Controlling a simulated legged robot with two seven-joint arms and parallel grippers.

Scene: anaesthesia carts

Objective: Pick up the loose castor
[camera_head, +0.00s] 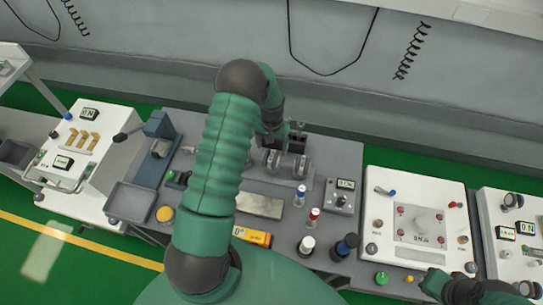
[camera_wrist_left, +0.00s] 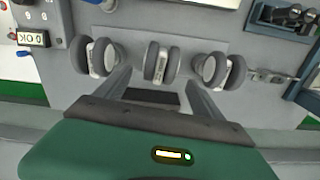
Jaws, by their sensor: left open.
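Three twin-wheeled grey castors stand in a row in the left wrist view: a left one (camera_wrist_left: 97,58), a middle one (camera_wrist_left: 162,62) and a right one (camera_wrist_left: 218,70). I cannot tell by looks which is loose. My left gripper (camera_wrist_left: 158,78) is open, with its two fingers pointing at the row and the middle castor ahead between them. In the head view the castors (camera_head: 287,163) sit on the grey bench top, partly hidden by my left arm and gripper (camera_head: 276,132). My right gripper (camera_head: 465,291) is at the lower right edge, its jaws unclear.
The grey bench (camera_head: 338,155) carries a switch box (camera_head: 343,196), several knobbed pegs (camera_head: 308,243), a yellow-labelled block (camera_head: 252,236) and a blue press-like stand (camera_head: 155,150). White control panels (camera_head: 417,219) stand on both sides. A grey wall rises behind.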

